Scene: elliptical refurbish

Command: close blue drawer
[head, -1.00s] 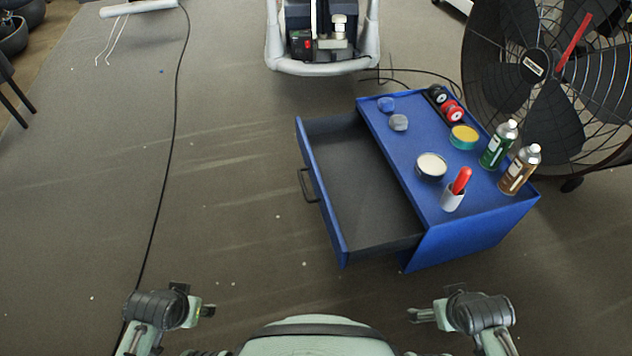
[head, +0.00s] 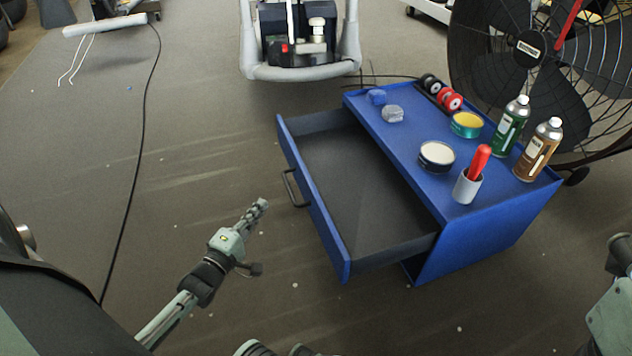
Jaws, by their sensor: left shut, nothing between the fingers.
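The blue drawer (head: 315,209) is pulled far out to the left of the blue cabinet (head: 480,240). Its grey inside looks empty. A dark bar handle (head: 291,188) sits on its front face. My left gripper (head: 261,206) is shut and empty, a little left of and below the handle and apart from it, pointing up and right. My right arm (head: 612,310) shows only in part at the lower right edge; its fingers are not in view.
On the cabinet top stand a green spray can (head: 510,126), a brown spray can (head: 538,150), open tins (head: 436,157), a cup with a red-handled tool (head: 468,188) and small rolls. A large fan (head: 540,70) is behind. Floor left of the drawer is clear, with a cable (head: 137,170).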

